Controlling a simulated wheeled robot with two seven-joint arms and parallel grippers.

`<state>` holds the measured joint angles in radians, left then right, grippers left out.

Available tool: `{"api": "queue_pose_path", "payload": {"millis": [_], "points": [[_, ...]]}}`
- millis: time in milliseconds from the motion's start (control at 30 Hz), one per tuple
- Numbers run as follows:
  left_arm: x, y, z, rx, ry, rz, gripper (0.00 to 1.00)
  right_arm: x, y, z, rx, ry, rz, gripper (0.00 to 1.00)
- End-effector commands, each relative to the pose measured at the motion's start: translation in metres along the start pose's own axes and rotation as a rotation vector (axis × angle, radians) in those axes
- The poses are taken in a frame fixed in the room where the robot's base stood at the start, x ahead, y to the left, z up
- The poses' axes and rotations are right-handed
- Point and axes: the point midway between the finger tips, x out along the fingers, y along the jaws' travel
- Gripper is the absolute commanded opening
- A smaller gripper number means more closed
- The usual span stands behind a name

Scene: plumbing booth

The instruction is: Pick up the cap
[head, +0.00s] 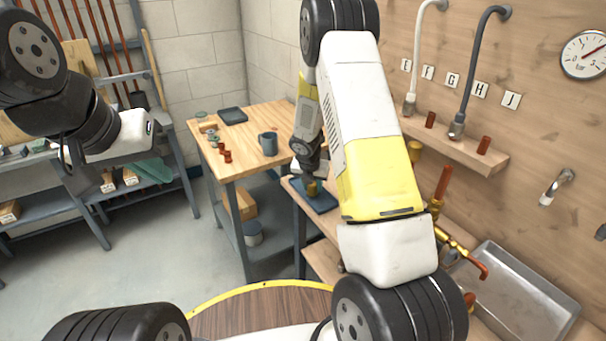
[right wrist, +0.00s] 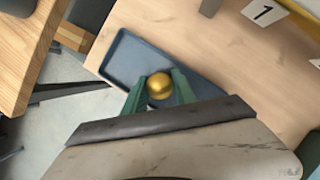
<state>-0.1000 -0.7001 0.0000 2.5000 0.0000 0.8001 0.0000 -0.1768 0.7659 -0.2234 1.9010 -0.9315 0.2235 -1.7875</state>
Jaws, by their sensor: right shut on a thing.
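The cap (right wrist: 160,84) is a small round brass-gold piece in the right wrist view, between the two green fingertips of my right gripper (right wrist: 159,90). The fingers touch it on both sides. In the head view the cap (head: 312,188) shows small, just below my right gripper (head: 309,178), over a dark blue tray (head: 327,205). The tray also shows in the right wrist view (right wrist: 119,60). I cannot tell whether the cap still touches the tray. My left arm hangs at the left of the head view, away from the cap; its fingers are not clearly visible.
A wooden table (head: 258,128) with a blue-grey mug (head: 268,143) and small copper fittings stands behind the tray. At the right are a metal sink (head: 512,290), brass pipework and a wall shelf (head: 460,145). Open floor lies to the left.

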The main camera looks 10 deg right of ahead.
Motion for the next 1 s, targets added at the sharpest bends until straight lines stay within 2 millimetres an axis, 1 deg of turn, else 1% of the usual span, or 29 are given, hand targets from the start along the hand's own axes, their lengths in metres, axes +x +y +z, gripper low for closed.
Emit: {"api": "queue_pose_path", "payload": {"millis": [167, 267, 367, 500, 1000], "points": [[0.0, 0.0, 0.0, 0.0, 0.0, 0.0, 0.0, -0.002, 0.0, 0.001, 0.001, 0.0, 0.0, 0.0], [0.0, 0.0, 0.0, 0.0, 0.0, 0.0, 0.0, -0.008, 0.0, 0.004, 0.001, -0.001, 0.002, 0.0], [0.0, 0.0, 0.0, 0.0, 0.0, 0.0, 0.0, -0.017, -0.001, 0.008, 0.003, -0.001, 0.001, 0.0], [0.0, 0.0, 0.0, 0.0, 0.0, 0.0, 0.0, -0.034, 0.0, 0.015, 0.003, -0.002, 0.003, 0.0], [0.0, 0.0, 0.0, 0.0, 0.0, 0.0, 0.0, -0.08, -0.033, -0.074, -0.009, 0.0, 0.001, 0.0]]}}
